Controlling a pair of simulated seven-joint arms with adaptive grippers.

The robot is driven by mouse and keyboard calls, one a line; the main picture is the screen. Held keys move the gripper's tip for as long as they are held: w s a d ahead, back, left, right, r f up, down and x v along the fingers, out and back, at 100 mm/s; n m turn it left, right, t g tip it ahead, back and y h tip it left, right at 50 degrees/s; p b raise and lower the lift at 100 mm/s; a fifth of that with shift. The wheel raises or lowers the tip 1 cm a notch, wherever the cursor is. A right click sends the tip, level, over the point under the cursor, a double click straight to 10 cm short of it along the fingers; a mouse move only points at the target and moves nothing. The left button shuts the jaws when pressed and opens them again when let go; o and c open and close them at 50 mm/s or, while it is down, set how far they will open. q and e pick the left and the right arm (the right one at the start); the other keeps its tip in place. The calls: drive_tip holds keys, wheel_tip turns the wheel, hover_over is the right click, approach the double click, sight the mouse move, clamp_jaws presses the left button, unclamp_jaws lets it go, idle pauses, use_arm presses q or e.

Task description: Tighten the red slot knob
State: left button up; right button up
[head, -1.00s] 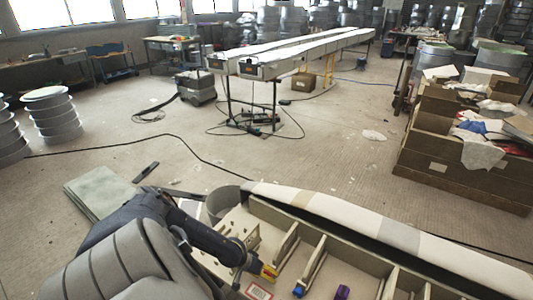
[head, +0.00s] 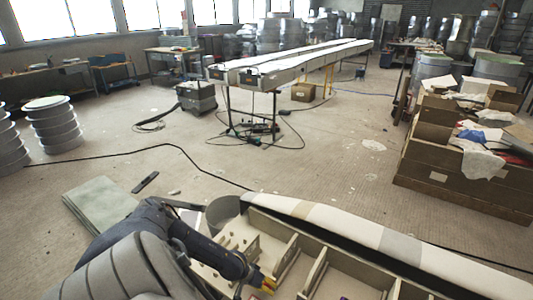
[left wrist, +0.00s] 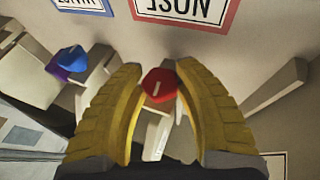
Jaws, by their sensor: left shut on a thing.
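My right gripper is not in view.
A red-bordered label (left wrist: 186,12) and a blue-bordered label (left wrist: 84,4) lie beyond the fingers. Upright dividers (head: 284,262) split the box. A grey bucket (head: 222,212) stands behind its left corner, and green sheets (head: 100,206) lie on the floor at left.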

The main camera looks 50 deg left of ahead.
use_arm(q)
drive_tip(key=shift+d+y, duration=0.15)
drive_tip(key=shift+y, duration=0.25)
drive_tip(key=shift+c, duration=0.5)
drive_tip(key=shift+d+m+g+y, duration=0.15)
drive_tip(key=shift+m+g+y, duration=0.5)
drive_tip(key=shift+y, duration=1.05)
drive_tip(key=y, duration=0.2)
drive_tip(key=g+y, duration=0.1)
drive_tip(key=y, duration=0.2)
drive_tip(key=shift+s+d+f+m+g, duration=0.15)
drive_tip(key=shift+f+m+g, duration=0.1)
drive_tip(key=shift+m, duration=0.1)
drive_tip(key=m+g+y, duration=0.1)
drive_tip(key=y, duration=0.3)
drive_tip(key=shift+m+y, duration=0.5)
drive_tip(key=shift+y, duration=0.9)
drive_tip(key=o, duration=1.2)
drive_tip(key=shift+r, duration=0.1)
drive_tip(key=shift+o, duration=0.2)
